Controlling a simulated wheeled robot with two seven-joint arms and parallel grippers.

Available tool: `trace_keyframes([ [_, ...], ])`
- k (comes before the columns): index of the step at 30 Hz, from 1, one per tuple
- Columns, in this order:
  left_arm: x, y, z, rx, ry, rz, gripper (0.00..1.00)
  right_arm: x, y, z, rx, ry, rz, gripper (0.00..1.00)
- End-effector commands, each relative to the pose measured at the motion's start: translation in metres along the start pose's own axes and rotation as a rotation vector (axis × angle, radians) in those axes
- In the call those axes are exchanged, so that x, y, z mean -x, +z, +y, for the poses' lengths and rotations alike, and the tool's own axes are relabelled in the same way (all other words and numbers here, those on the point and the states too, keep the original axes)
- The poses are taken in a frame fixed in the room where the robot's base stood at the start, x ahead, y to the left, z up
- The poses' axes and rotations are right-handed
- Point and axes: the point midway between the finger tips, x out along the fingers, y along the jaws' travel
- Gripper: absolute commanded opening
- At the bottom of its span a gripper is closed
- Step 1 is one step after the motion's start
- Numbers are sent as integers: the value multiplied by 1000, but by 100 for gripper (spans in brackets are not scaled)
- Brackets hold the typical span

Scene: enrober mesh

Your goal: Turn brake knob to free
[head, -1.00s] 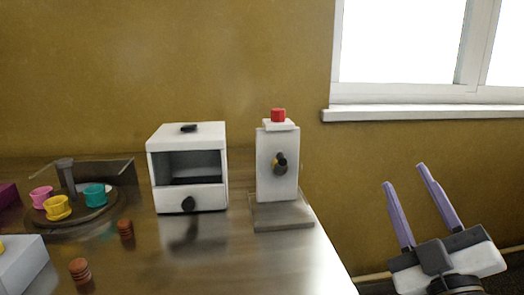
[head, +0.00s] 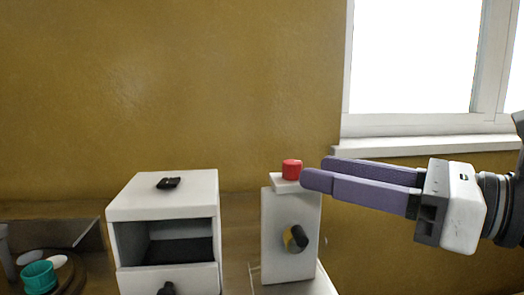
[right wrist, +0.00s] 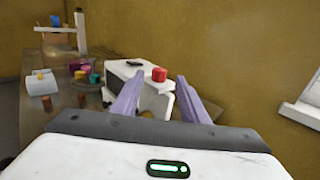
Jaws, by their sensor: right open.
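The knob's markings are not readable. My left gripper is not in view.
A white box (head: 163,200) with an open front, a black top piece and a black front knob stands left of the unit. A teal cup (head: 38,276) is at the far left. A window sill (head: 430,146) is on the right wall.

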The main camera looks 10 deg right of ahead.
Motion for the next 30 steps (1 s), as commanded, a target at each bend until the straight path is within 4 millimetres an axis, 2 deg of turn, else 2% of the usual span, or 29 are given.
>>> trace_keyframes([
  [5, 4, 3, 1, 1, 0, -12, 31, -14, 1, 0, -1, 0, 2, 40],
  [13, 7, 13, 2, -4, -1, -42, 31, -65, 1, 0, -3, 3, 0, 40],
  [18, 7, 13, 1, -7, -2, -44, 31, -89, 1, 0, -1, 0, 0, 40],
  [24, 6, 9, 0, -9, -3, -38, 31, -102, 0, 0, 1, -1, 2, 40],
  [30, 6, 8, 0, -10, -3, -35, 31, -103, -1, 0, 1, -1, 2, 40],
])
